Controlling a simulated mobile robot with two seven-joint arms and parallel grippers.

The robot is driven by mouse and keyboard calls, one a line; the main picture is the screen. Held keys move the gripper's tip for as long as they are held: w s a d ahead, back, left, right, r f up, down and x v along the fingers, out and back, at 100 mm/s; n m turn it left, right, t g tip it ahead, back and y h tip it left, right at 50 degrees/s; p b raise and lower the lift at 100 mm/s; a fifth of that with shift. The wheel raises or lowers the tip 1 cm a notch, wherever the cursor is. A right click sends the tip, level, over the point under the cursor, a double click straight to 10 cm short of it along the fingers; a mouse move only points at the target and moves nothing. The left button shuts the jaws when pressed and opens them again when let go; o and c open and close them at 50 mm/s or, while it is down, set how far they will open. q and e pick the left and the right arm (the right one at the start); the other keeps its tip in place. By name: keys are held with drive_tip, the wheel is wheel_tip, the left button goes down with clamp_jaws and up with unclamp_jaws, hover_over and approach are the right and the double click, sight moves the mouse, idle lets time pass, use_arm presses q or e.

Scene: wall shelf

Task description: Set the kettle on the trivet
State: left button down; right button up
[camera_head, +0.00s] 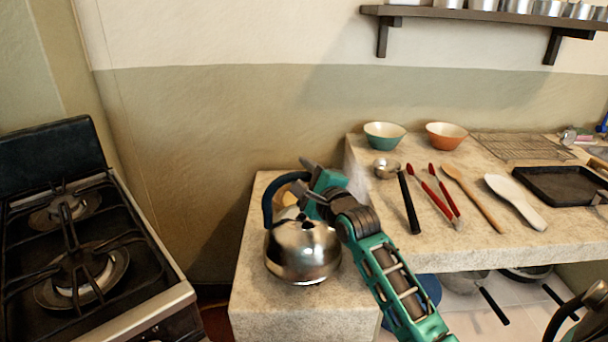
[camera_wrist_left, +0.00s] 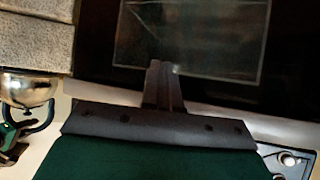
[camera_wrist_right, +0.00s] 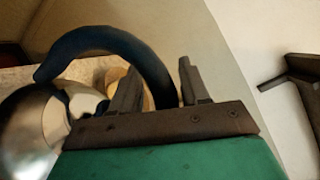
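The shiny steel kettle (camera_head: 302,250) stands upright on the lower stone counter at the left. Its dark blue arched handle (camera_head: 269,202) also shows in the right wrist view (camera_wrist_right: 95,38). My right gripper (camera_head: 312,180) is at the handle; in the right wrist view its fingers (camera_wrist_right: 158,88) are apart, with the handle's end passing between them and a gap visible. A tan object (camera_wrist_right: 115,78) shows behind the handle; I cannot tell whether it is the trivet. My left gripper (camera_wrist_left: 165,88) has its fingers together and empty, before a dark glass panel. The kettle also shows in the left wrist view (camera_wrist_left: 28,91).
A black stove (camera_head: 75,245) stands left, across a gap. The higher counter (camera_head: 440,250) at right holds a teal bowl (camera_head: 384,136), an orange bowl (camera_head: 446,136), several utensils, a rack (camera_head: 520,146) and a dark tray (camera_head: 560,186). A wall shelf (camera_head: 480,16) hangs above.

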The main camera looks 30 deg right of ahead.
drive_tip(key=shift+o, duration=0.5)
drive_tip(key=shift+r, duration=0.1)
drive_tip(key=s+a, duration=0.1)
drive_tip(key=s, duration=1.1)
drive_tip(key=s+a+f+n+g+y, duration=0.1)
drive_tip(key=s+a+f+n, duration=0.3)
drive_tip(key=f+n, duration=0.4)
drive_tip(key=s+a+f+n+g+y, duration=0.1)
drive_tip(key=s+a+f+n+g, duration=0.2)
drive_tip(key=s+a+f+n, duration=0.2)
drive_tip(key=s+a+f+n+g+y, duration=0.1)
drive_tip(key=s+a+f+n+g, duration=0.2)
drive_tip(key=f+n, duration=1)
drive_tip(key=s+a, duration=0.2)
drive_tip(key=a, duration=0.2)
drive_tip(key=shift+a+n+y+p, duration=0.35)
drive_tip(key=shift+n+y+p, duration=0.05)
drive_tip(key=shift+r, duration=0.2)
drive_tip(key=r+p, duration=0.2)
drive_tip(key=shift+s+d+p, duration=0.15)
drive_tip(key=shift+d+p, duration=0.05)
drive_tip(key=shift+p, duration=0.2)
